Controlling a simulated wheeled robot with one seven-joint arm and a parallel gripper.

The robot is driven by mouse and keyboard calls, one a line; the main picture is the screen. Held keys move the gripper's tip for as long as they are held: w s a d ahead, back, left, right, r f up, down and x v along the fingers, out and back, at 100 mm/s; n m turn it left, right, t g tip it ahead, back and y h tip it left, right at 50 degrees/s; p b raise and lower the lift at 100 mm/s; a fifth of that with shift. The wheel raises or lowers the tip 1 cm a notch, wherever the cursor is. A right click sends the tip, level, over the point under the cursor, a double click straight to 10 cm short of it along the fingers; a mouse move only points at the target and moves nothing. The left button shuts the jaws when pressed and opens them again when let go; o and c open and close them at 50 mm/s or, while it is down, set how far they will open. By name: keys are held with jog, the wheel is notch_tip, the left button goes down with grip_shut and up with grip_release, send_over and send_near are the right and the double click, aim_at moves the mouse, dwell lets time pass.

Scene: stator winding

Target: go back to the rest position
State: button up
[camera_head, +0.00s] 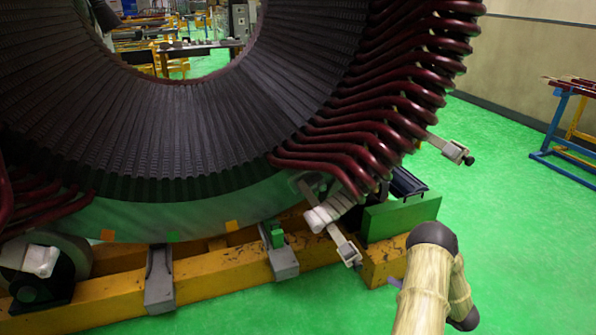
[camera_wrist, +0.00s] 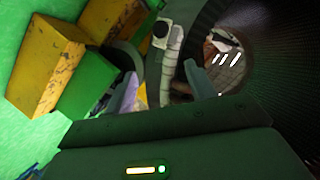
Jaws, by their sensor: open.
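The large dark stator ring (camera_head: 190,150) stands upright, with dark red coil ends (camera_head: 390,110) fanning out on its right. White tape wraps one place low on the coil ends (camera_head: 330,212); a white wrapped piece (camera_wrist: 172,60) also shows in the wrist view. My gripper (camera_wrist: 162,90) is open, its two pale fingers apart. The white piece appears beyond and between them; I cannot tell the distance. In the head view my covered arm is at the lower right, bent, and the gripper is mostly hidden behind it.
A yellow base beam (camera_head: 225,275) and a green block (camera_head: 400,215) lie under the ring. Metal clamps stick out, one at the right (camera_head: 452,150). A blue stand (camera_head: 565,120) is at the far right. Green floor is clear between.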

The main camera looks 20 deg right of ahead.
jog(key=w+a+r+h, duration=0.2)
jog(key=w+r+h, duration=0.3)
jog(key=w+r, duration=0.35)
jog(key=a+r+g+h, duration=0.2)
jog(key=a+r+g, duration=0.1)
jog(key=a+r, duration=0.45)
jog(key=s+a+r+n+g+y, duration=0.1)
jog(key=s+a+r+n+g, duration=0.2)
jog(key=s+a, duration=0.85)
jog(key=s+a+r+n+g+y, duration=0.1)
jog(key=s+a+r+g, duration=0.3)
jog(key=s+a, duration=0.75)
notch_tip(320, 180, up, 25)
jog(key=a+g+p, duration=0.1)
jog(key=p, duration=2.5)
jog(key=shift+s+a, duration=0.2)
jog(key=shift+f, duration=0.1)
